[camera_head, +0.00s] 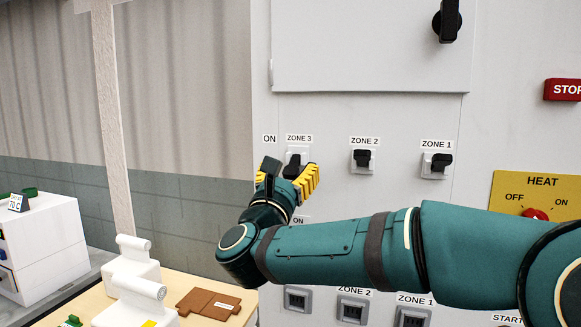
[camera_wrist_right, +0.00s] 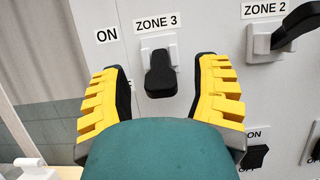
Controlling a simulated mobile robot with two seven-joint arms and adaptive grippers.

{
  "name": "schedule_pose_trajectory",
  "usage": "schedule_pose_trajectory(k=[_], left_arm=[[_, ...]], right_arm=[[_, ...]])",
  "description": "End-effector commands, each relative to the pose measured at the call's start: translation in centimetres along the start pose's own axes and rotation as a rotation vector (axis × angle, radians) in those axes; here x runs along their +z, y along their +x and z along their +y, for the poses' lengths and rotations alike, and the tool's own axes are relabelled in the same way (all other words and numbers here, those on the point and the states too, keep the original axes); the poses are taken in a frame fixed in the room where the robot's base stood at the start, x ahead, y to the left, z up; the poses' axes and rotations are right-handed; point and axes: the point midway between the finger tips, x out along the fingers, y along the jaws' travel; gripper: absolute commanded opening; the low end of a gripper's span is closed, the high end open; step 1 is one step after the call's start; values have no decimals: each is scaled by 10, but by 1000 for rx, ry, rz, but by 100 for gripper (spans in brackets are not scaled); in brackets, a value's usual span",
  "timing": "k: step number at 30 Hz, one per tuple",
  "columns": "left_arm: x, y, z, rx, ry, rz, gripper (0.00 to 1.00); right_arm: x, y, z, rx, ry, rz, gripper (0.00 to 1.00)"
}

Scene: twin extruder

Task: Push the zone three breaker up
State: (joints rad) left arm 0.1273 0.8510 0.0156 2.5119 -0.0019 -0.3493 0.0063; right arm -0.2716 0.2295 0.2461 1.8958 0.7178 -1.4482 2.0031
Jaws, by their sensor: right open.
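The zone three breaker (camera_head: 295,160) is a black lever on a light grey plate, under the ZONE 3 label on the white cabinet. In the right wrist view the lever (camera_wrist_right: 160,75) hangs down from its plate. My right gripper (camera_head: 287,178) is open, with its yellow ribbed fingers on either side of the lever. In the right wrist view the fingers (camera_wrist_right: 159,80) are apart, with a gap on each side of the lever. I cannot tell exactly how far the fingertips are from the panel. My left gripper is out of view.
The zone two breaker (camera_head: 362,158) and zone one breaker (camera_head: 439,163) sit to the right in the same row. Lower switches (camera_head: 352,311) are partly behind my right arm. A yellow HEAT plate (camera_head: 520,190) is at the right. A wooden table (camera_head: 185,277) with white parts stands lower left.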

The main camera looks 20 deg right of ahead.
Motion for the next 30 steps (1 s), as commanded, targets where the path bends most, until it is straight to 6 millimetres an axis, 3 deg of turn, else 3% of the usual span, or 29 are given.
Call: schedule_pose_trajectory(k=[11, 12, 17, 30], left_arm=[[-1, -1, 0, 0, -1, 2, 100], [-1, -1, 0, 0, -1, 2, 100], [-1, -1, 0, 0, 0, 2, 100], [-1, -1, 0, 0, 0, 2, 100]], right_arm=[[0, 6, 0, 1, 0, 0, 62], [0, 6, 0, 1, 0, 0, 57], [0, 6, 0, 1, -1, 0, 1], [2, 6, 0, -1, 2, 20, 0]])
